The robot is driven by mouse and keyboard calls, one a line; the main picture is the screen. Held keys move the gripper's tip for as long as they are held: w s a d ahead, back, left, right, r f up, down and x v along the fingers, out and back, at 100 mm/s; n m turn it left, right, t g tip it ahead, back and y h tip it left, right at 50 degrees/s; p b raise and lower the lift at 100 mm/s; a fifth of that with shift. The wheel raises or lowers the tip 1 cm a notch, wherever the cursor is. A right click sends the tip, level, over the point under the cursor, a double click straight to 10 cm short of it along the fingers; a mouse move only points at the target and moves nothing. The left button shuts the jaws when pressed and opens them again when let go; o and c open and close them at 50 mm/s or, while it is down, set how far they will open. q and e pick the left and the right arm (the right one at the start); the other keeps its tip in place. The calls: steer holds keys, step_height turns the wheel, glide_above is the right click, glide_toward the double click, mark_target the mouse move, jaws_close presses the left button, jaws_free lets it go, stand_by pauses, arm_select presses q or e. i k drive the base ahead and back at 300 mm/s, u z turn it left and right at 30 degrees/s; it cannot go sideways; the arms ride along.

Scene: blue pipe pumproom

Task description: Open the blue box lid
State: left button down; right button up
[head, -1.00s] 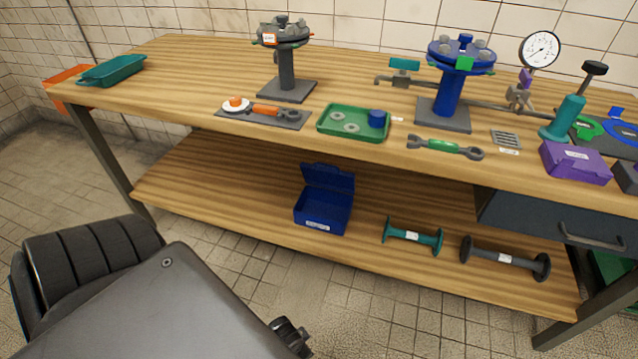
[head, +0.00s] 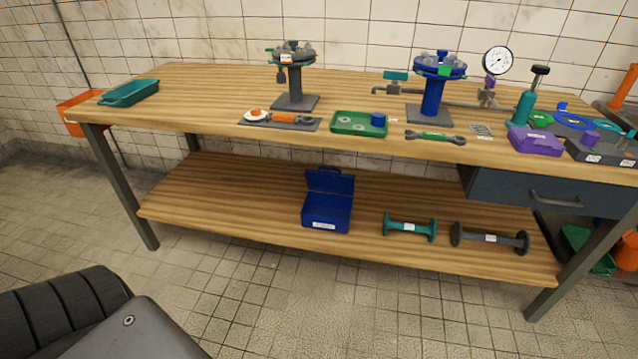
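The blue box (head: 326,216) stands on the lower shelf of the workbench, a little right of the middle in the head view. Its blue lid (head: 329,181) is raised at the back, standing roughly upright, and the inside of the box shows. A white label is on its front. Neither of my grippers is in view. Only dark parts of my own body show at the lower left, well apart from the box.
The lower shelf (head: 230,215) also holds a teal spool (head: 410,227) and a dark grey spool (head: 490,239) right of the box. The tabletop above overhangs the shelf. A drawer (head: 545,192) hangs at the right. Tiled floor in front is clear.

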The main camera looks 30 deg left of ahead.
mark_target(319, 181)
steer(key=u, duration=0.35)
steer(key=i, duration=1.15)
steer(key=z, duration=0.25)
